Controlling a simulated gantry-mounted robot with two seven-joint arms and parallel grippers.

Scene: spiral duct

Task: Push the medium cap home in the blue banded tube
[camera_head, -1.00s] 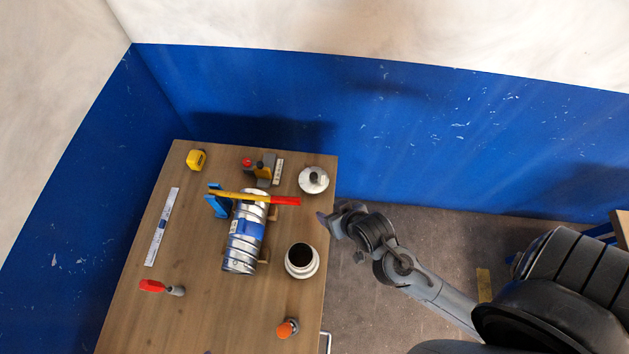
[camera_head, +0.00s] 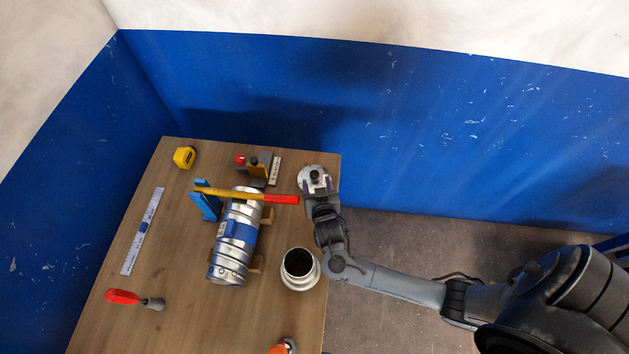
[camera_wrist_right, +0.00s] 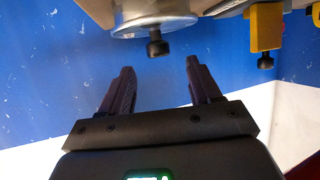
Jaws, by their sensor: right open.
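The blue banded tube (camera_head: 237,232), a ribbed silver duct, lies on its side on the table. A round silver cap (camera_head: 305,180) with a dark knob sits near the table's right edge; I cannot tell whether it is the medium one. In the right wrist view the cap (camera_wrist_right: 135,27) and its black knob (camera_wrist_right: 156,46) show just beyond the fingertips. My right gripper (camera_head: 315,187) is open at the cap, partly covering it in the head view. Its spread fingers (camera_wrist_right: 160,68) hold nothing; the knob appears apart from them. My left gripper is out of view.
A yellow-and-red bar (camera_head: 240,196) crosses over the tube's far end beside a blue bracket (camera_head: 206,205). An open silver collar (camera_head: 313,281) stands right of the tube.

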